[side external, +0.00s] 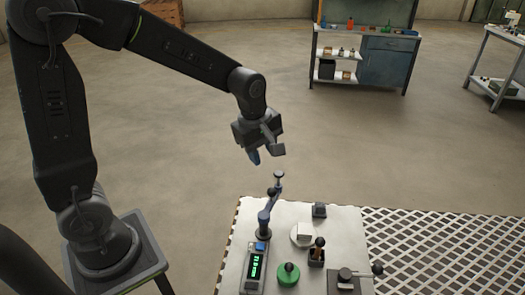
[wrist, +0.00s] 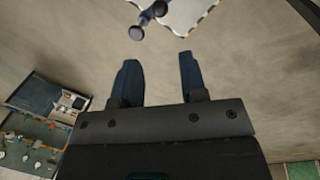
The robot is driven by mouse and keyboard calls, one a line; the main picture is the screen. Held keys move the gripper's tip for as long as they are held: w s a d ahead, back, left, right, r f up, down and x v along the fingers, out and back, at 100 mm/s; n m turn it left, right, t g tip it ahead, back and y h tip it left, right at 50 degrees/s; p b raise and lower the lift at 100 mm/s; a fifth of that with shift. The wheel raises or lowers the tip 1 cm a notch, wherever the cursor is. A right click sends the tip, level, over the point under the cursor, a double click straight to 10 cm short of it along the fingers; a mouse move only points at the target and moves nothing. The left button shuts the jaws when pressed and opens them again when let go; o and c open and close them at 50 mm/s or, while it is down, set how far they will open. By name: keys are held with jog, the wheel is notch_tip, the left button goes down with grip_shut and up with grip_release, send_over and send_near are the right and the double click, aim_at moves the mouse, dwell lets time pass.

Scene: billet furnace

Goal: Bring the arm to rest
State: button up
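My gripper (side external: 267,154) hangs above the far edge of the white work table (side external: 228,262), fingers pointing down and forward. In the wrist view its two blue fingers (wrist: 160,78) stand apart with only bare floor between them. The gripper is open and empty. Just below it in the side view is a blue jointed lever (side external: 272,200) with a dark round knob, standing on the table. The knob also shows in the wrist view (wrist: 137,33), beyond the fingertips and apart from them.
A white lattice (side external: 450,245) lies to the right. A workbench (side external: 385,62) stands far back. The floor between is clear.

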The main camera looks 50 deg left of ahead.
jog(key=s+r+m+t, duration=0.1)
jog(key=s+r+m, duration=0.3)
jog(key=s+m, duration=0.4)
jog(key=s+d+r+m+t, duration=0.1)
jog(key=s+r+m+t, duration=0.1)
jog(key=s+r+m, duration=0.3)
jog(key=s+m, duration=0.4)
